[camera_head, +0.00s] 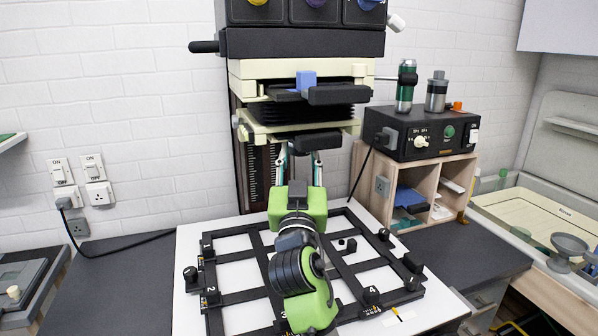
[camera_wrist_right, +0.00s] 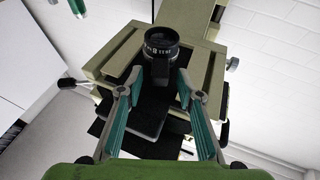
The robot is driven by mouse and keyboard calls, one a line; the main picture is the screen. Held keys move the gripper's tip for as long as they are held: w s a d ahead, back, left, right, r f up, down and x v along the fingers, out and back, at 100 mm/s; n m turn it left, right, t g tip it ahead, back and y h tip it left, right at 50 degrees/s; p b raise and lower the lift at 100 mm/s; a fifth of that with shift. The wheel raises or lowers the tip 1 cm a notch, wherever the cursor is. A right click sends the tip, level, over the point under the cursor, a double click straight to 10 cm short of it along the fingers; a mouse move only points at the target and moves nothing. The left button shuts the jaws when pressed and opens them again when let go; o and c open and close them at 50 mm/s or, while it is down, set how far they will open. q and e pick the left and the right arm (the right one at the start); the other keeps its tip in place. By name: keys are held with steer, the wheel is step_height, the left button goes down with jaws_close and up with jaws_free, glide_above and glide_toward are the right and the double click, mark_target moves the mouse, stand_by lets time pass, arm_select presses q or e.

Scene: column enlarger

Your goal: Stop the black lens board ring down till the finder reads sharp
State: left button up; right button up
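The black lens ring (camera_wrist_right: 161,42) with white markings shows under the cream lens stage (camera_wrist_right: 112,62) in the right wrist view. My right gripper (camera_wrist_right: 160,78) has its two teal-padded fingers spread apart, with the tips close to the ring's two sides. I cannot tell whether they touch it. In the head view my right gripper (camera_head: 301,162) points up under the enlarger's lower stage (camera_head: 262,127); the ring is not clearly visible there. A small black object (camera_head: 346,245) stands on the easel; I cannot tell if it is the finder, and no reading is legible. My left gripper is not in view.
The black-framed easel (camera_head: 240,297) lies on the white baseboard (camera_head: 190,250) below my arm. A black timer box (camera_head: 420,133) stands on a wooden shelf unit (camera_head: 375,190) at right. A tray (camera_head: 530,215) is farther right. Dark counter at left is mostly clear.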

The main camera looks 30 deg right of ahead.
steer(key=v, duration=1.1)
steer(key=shift+s, duration=0.1)
steer(key=shift+f, duration=0.1)
